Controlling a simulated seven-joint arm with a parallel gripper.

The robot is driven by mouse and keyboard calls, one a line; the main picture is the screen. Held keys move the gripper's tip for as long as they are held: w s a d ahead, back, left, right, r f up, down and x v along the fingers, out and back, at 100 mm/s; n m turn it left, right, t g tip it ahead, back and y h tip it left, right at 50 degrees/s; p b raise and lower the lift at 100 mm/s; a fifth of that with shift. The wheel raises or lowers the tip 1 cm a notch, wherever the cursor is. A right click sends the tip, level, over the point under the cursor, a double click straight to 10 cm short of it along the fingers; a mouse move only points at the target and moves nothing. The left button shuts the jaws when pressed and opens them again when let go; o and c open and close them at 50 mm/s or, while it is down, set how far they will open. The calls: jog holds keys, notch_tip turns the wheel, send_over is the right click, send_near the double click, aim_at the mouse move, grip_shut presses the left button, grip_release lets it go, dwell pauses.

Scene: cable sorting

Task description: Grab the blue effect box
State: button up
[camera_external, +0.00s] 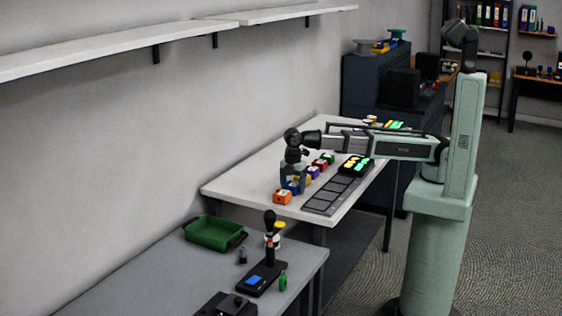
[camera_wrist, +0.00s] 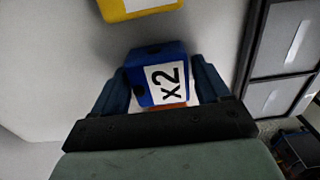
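The blue effect box (camera_wrist: 150,65) is in the middle of the wrist view, with a white label reading "X2" on its face. It sits between the two dark blue fingers of my gripper (camera_wrist: 158,78), which lie close along its left and right sides. I cannot tell whether they press on it. In the external view my gripper (camera_external: 293,181) points down over the row of boxes on the white table. The blue box (camera_external: 292,187) shows low between the fingers, partly hidden by them.
An orange box (camera_external: 282,197) stands just in front of the blue one, on the white table (camera_external: 232,188). Purple (camera_external: 312,171) and red (camera_external: 319,165) boxes lie behind. A yellow box (camera_wrist: 135,6) is at the top of the wrist view. A dark pedalboard (camera_external: 325,203) lies to the right.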

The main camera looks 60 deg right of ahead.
jog(key=c, duration=0.8)
